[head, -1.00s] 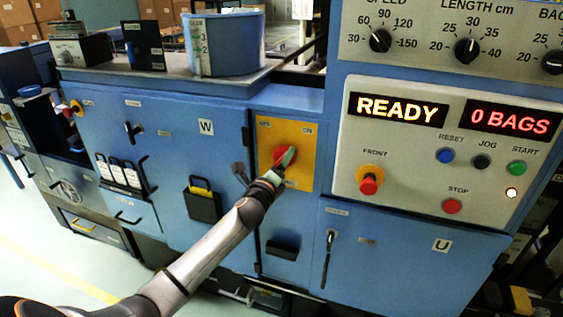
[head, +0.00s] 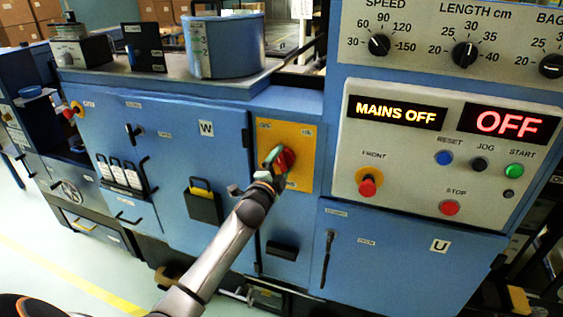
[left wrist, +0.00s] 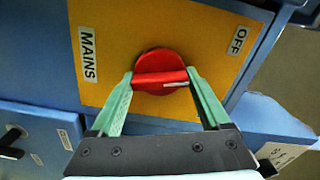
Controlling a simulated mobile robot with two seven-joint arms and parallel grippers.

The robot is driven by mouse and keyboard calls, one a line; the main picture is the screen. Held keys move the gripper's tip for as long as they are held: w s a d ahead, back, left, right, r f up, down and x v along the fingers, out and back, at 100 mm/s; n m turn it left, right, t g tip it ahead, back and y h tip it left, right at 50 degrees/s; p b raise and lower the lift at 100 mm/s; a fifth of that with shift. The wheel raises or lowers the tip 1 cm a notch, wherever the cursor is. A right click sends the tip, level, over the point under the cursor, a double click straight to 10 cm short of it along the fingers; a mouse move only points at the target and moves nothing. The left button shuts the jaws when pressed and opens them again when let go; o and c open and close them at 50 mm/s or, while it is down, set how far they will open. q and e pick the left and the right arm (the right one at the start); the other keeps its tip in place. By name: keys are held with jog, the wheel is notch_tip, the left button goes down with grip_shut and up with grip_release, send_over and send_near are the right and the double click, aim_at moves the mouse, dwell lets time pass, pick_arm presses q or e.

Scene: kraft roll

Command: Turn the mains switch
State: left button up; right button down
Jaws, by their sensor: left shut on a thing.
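The mains switch (head: 287,159) is a red round knob on a yellow plate (head: 302,137) on the blue machine front. It also shows in the left wrist view (left wrist: 160,70), with the labels MAINS and OFF on the plate. My left gripper (head: 272,160) is at the knob. In the left wrist view its green fingers (left wrist: 160,82) are shut on the red grip bar, one at each end. The display (head: 395,112) reads MAINS OFF and the one beside it (head: 508,122) reads OFF. My right gripper is not in view.
The control panel (head: 400,170) with buttons and a red FRONT knob (head: 367,186) is right of the switch. A door handle (head: 328,252) sticks out below it. A black pocket (head: 204,205) is on the door at left. Open floor shows at lower left.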

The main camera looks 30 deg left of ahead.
pick_arm(q)
jog(key=n+p, duration=0.1)
jog(key=n, duration=0.4)
jog(key=shift+n, duration=0.4)
dwell(0.3)
jog(key=o, duration=1.2)
jog(key=v, duration=1.2)
jog(key=shift+s, duration=0.3)
